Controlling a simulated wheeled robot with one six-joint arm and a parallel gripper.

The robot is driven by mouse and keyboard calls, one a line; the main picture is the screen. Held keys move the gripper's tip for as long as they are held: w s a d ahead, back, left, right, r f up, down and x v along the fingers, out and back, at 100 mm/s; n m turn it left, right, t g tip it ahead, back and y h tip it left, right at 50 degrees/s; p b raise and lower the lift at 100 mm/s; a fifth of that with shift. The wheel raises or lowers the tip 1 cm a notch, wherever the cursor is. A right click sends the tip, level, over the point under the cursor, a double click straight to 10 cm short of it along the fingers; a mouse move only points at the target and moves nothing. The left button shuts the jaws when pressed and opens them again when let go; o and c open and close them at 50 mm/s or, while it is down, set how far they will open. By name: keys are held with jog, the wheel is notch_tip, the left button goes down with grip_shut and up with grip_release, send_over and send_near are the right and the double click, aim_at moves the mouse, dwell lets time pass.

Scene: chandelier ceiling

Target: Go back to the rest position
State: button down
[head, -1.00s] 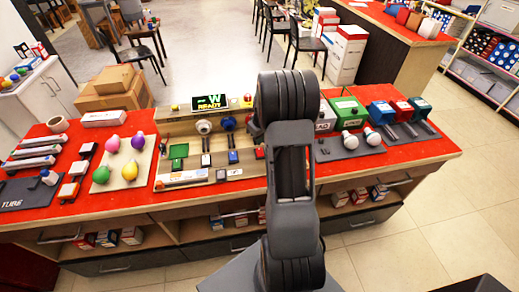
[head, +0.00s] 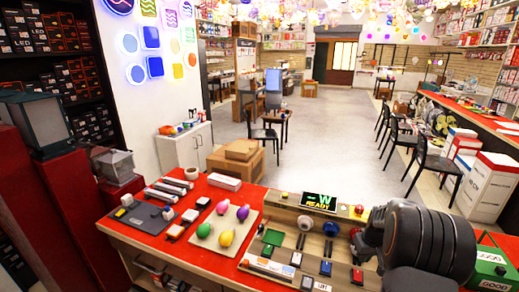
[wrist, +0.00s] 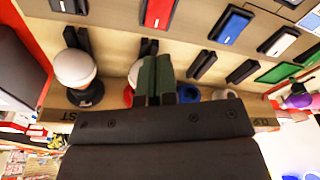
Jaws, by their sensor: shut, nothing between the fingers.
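My gripper (wrist: 155,78) shows in the wrist view as two dark fingers close together, shut and empty. It is in front of the wooden test board (head: 287,262), which fills much of that view upside down. A white bulb (wrist: 75,68) is on the board to the left of the fingers. A red switch (wrist: 158,12) and a blue switch (wrist: 230,26) lie beyond the fingertips. I cannot tell the gap between fingers and board. In the head view my arm covers the right side of the board, and the gripper is hidden behind it.
A green box (head: 490,266) is right of my arm. Cardboard boxes (head: 236,165) and chairs (head: 432,160) stand behind; the floor between is open.

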jog(key=shift+s+a+f+m+g, duration=0.2)
jog(key=shift+s+a+f+m, duration=0.15)
jog(key=shift+s, duration=0.3)
jog(key=shift+s+a+f+m+g, duration=0.2)
jog(key=shift+s+a+f+m, duration=0.15)
jog(key=shift+s, duration=0.25)
jog(key=s+a+r+t, duration=0.1)
jog(key=s+a+r, duration=0.6)
jog(key=a, duration=0.4)
jog(key=s+a+r+n+t, duration=0.1)
jog(key=s+a+r+t, duration=0.1)
jog(key=s+a+r, duration=0.6)
notch_tip(320, 180, up, 2)
jog(key=a, duration=0.2)
jog(key=shift+a+r, duration=0.15)
jog(key=shift+a, duration=0.2)
